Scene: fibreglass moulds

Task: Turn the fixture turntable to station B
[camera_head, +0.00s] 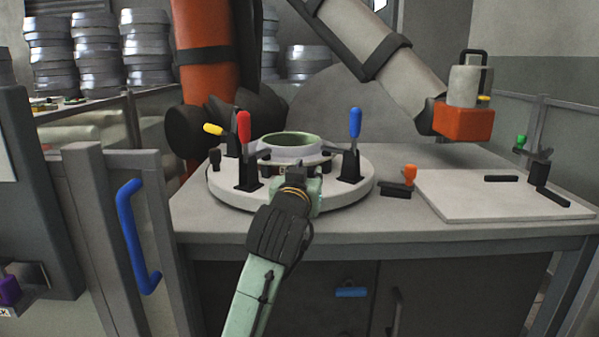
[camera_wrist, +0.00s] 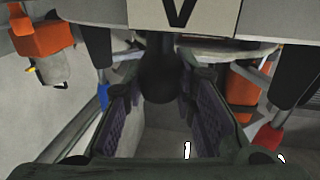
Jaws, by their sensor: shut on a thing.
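The turntable (camera_head: 345,195) is a pale round disc on the grey bench. It carries a ring-shaped mould (camera_head: 290,141) with a green inside, and clamps with red (camera_head: 243,127), yellow (camera_head: 213,129) and blue (camera_head: 355,122) handles. My gripper (camera_head: 300,174) is at the disc's front edge. A pale plate (camera_wrist: 182,14) with a dark V-like mark is cut off at the top of that view. Station marks on the bench are not readable.
A white board (camera_head: 480,200) with black bars lies on the bench at right, near an orange-topped clamp (camera_head: 409,174). An orange block with a grey top (camera_head: 464,122) is above the board. A blue-handled grey panel (camera_head: 170,225) stands at left.

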